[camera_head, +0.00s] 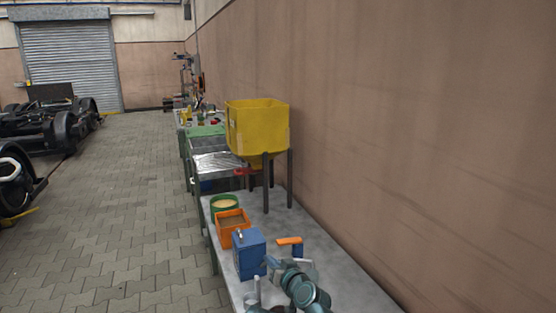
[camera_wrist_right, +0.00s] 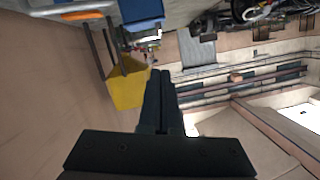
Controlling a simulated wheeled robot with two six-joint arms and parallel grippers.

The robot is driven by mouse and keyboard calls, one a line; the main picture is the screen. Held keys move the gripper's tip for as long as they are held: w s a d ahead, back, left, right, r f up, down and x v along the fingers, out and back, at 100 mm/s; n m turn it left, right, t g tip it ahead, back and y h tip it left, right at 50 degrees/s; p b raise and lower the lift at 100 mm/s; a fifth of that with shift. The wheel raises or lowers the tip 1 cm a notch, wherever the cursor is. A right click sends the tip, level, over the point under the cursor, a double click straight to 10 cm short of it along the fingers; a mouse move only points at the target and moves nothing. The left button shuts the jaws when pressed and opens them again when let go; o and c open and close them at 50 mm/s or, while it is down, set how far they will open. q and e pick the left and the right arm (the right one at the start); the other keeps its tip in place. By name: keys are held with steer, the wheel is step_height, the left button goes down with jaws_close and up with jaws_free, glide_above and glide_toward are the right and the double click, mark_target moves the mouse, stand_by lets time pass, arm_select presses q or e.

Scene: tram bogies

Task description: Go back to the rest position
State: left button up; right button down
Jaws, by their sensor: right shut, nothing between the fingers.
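My right arm (camera_head: 305,288) comes in at the bottom of the head view, over the near end of the grey bench. My right gripper (camera_wrist_right: 160,74) shows in the right wrist view with its two dark fingers together and nothing between them. In the head view its fingertips are too small to make out clearly, close to a blue box (camera_head: 249,256). My left gripper is not in view.
The grey bench (camera_head: 340,285) runs along the wall. It holds an orange bin (camera_head: 231,226), a green round container (camera_head: 222,204) and an orange-handled item (camera_head: 289,241). A yellow hopper (camera_head: 257,126) stands on dark legs beyond. The paved floor at left is clear; bogies (camera_head: 60,127) stand farther left.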

steer(key=s+d+f+g+h, duration=0.3)
steer(key=s+d+f+g, duration=0.5)
steer(key=f, duration=0.5)
steer(key=s+d+f+m+g+h, duration=0.1)
steer(key=s+d+f+g+h, duration=0.15)
steer(key=s+d, duration=0.35)
steer(key=s+d+f+m+g+h, duration=0.1)
steer(key=s+d+g+h, duration=0.15)
steer(key=s+d, duration=0.3)
steer(key=s+a+n, duration=0.4)
steer(key=s+a, duration=0.2)
steer(key=a, duration=0.6)
step_height(320, 180, up, 15)
steer(key=p, duration=1.5)
steer(key=shift+d+g, duration=0.2)
steer(key=shift+g, duration=0.2)
